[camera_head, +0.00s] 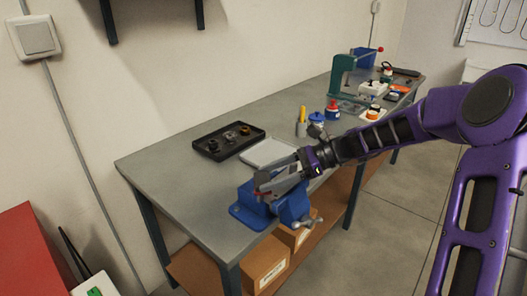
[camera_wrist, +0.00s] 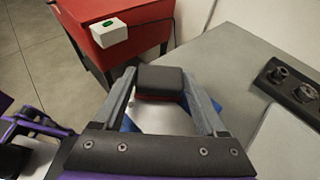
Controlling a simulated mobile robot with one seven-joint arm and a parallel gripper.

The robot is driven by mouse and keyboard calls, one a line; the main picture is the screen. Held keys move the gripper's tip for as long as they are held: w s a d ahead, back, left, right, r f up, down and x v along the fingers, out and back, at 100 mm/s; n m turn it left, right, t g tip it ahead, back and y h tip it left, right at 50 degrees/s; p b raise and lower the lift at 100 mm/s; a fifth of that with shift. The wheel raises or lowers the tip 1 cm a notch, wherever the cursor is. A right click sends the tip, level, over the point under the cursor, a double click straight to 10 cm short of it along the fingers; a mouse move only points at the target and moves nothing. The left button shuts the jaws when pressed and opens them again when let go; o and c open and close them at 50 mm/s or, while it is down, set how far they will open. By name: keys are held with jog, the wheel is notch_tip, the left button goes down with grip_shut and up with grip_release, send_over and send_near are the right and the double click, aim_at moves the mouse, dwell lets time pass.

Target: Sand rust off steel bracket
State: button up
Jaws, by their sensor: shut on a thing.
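My gripper (camera_head: 268,184) reaches over the blue vise (camera_head: 255,210) at the near end of the workbench. In the wrist view its two grey fingers (camera_wrist: 160,80) are shut on a dark block with a red lower edge (camera_wrist: 160,96), likely a sanding block. A pale grey, flat surface (camera_wrist: 165,121) shows under the block, between the fingers; it may be the steel bracket. Blue vise parts (camera_wrist: 129,124) show beside it. I cannot tell whether the block touches the surface. Rust is not clearly visible, and the gripper hides most of the vise jaws in the head view.
On the bench (camera_head: 185,179), a black tray (camera_head: 222,143) of dark parts and a light grey tray (camera_head: 268,152) lie behind the vise. Bottles (camera_head: 316,120), a green press (camera_head: 340,72) and a blue bin (camera_head: 364,58) stand farther back. A red cabinet (camera_wrist: 120,35) stands beyond the bench end.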

jog(key=shift+s+a+r+p, duration=0.15)
jog(key=shift+s+r+p, duration=0.05)
jog(key=shift+r+p, duration=0.25)
jog(key=shift+s+a+r+p, duration=0.2)
jog(key=shift+r+p, duration=0.15)
jog(key=shift+r, duration=0.2)
jog(key=shift+w+d+r+p, duration=0.15)
jog(key=shift+w+r+p, duration=0.05)
jog(key=shift+r+p, duration=0.5)
jog(key=shift+r, duration=2.15)
